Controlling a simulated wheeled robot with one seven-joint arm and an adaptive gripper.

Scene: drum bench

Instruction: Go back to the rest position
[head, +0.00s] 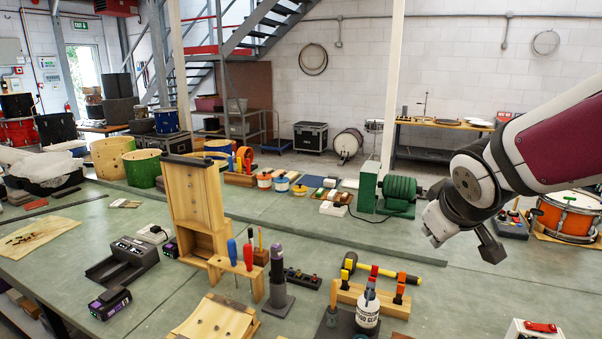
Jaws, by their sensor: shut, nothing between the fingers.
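My gripper (437,228) hangs in the air at the right of the head view, at the end of my bent arm. Its fingers look pale and are seen at an angle. It is shut and holds nothing I can see. It is above the green bench (420,270), apart from the things on it. The wrist hides part of the fingers' back side.
A green motor-like machine (398,190) stands left of my gripper. An orange drum (567,214) is at the right. A yellow-handled hammer (385,271), a glue pot (367,315) and a wooden screwdriver rack (237,268) are nearer. Bare bench lies below my gripper.

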